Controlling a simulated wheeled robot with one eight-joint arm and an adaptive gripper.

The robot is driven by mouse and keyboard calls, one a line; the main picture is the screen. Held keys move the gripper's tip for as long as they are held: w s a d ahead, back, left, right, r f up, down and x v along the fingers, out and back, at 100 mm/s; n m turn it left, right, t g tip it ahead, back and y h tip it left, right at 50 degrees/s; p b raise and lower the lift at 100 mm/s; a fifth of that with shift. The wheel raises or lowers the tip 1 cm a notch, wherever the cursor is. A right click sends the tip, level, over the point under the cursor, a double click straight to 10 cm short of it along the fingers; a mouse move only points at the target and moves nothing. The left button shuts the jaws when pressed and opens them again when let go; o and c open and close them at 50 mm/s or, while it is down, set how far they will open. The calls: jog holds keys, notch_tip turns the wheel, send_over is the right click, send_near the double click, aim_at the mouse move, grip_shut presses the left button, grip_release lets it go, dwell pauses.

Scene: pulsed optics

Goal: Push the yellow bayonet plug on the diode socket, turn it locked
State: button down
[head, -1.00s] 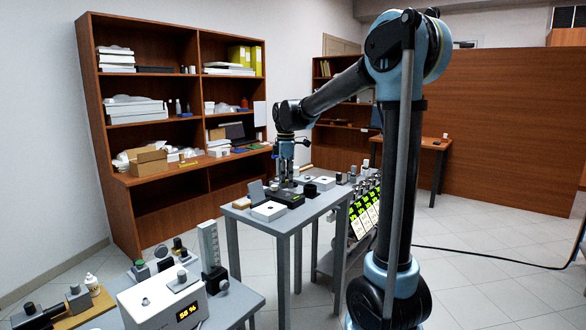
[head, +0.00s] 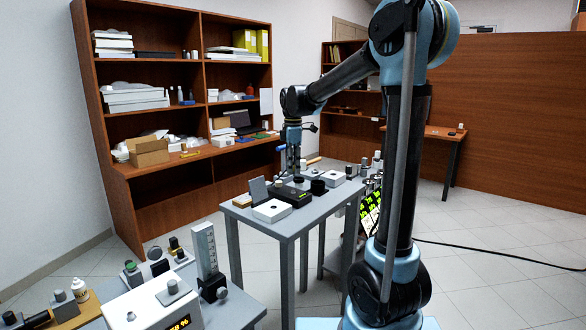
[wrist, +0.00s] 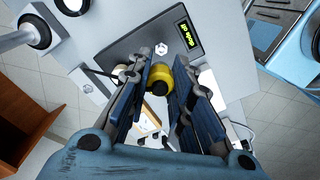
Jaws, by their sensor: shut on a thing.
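The yellow bayonet plug (wrist: 160,77), with a dark end, sits between the dark blue finger pads of my gripper (wrist: 161,88) in the wrist view, and the gripper is shut on it. A dark instrument panel (wrist: 128,48) lies just beyond, with a small silver hex-shaped fitting (wrist: 161,48) and a lit yellow-green display. I cannot tell whether this fitting is the diode socket, or whether the plug touches the panel. In the head view my gripper (head: 293,168) points down over the far side of the black instrument (head: 291,196); the plug is too small to make out there.
The grey table (head: 265,228) also carries white boxes (head: 272,211), an upright grey plate (head: 258,190) and a black cylinder (head: 318,187). A nearer bench at lower left holds a white box with an orange display (head: 160,310). Open floor lies to the right.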

jog(key=shift+n, duration=0.4)
jog(key=shift+f, duration=2.75)
jog(key=n, duration=0.6)
jog(key=shift+n, duration=0.3)
jog(key=n, duration=0.7)
jog(key=shift+s+f, duration=0.15)
jog(key=shift+f, duration=0.75)
jog(key=m, duration=0.3)
jog(key=shift+m, duration=0.8)
